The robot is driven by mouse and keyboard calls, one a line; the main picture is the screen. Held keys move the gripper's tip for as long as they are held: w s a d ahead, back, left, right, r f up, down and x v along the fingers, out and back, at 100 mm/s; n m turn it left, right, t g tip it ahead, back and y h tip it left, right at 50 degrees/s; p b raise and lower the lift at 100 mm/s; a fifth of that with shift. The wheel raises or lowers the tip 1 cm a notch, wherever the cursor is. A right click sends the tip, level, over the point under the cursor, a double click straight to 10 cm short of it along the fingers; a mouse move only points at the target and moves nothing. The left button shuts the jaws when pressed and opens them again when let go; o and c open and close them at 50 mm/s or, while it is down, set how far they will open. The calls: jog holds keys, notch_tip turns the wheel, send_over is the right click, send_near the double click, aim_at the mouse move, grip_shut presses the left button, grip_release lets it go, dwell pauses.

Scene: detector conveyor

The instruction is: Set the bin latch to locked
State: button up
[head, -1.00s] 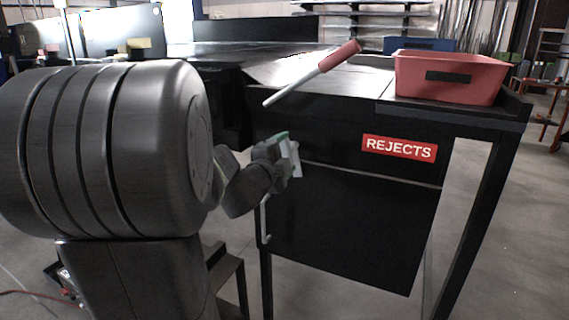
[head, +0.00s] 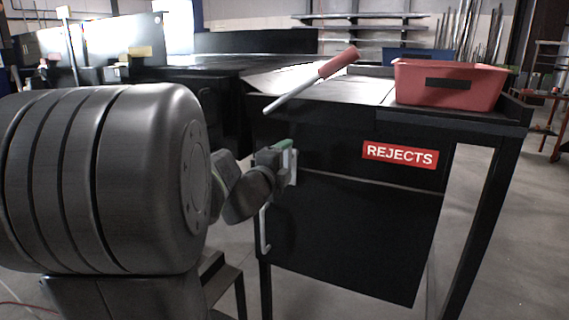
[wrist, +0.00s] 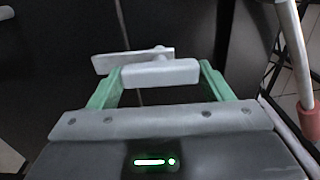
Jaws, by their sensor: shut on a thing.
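In the head view my gripper and wrist hide part of the latch. The latch's locked position is not marked in any view.
A pale door handle (head: 264,230) hangs just below the latch. A red-gripped lever (head: 335,64) slants above it. A red bin (head: 450,84) stands on the table top at right. Open floor shows to the right.

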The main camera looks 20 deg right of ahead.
jog(key=o, duration=1.4)
jog(key=shift+p+v, duration=1.2)
jog(key=shift+v, duration=5.7)
jog(key=b+x, duration=0.2)
jog(key=x, duration=1.2)
jog(key=shift+a, duration=0.1)
jog(key=shift+s, duration=0.1)
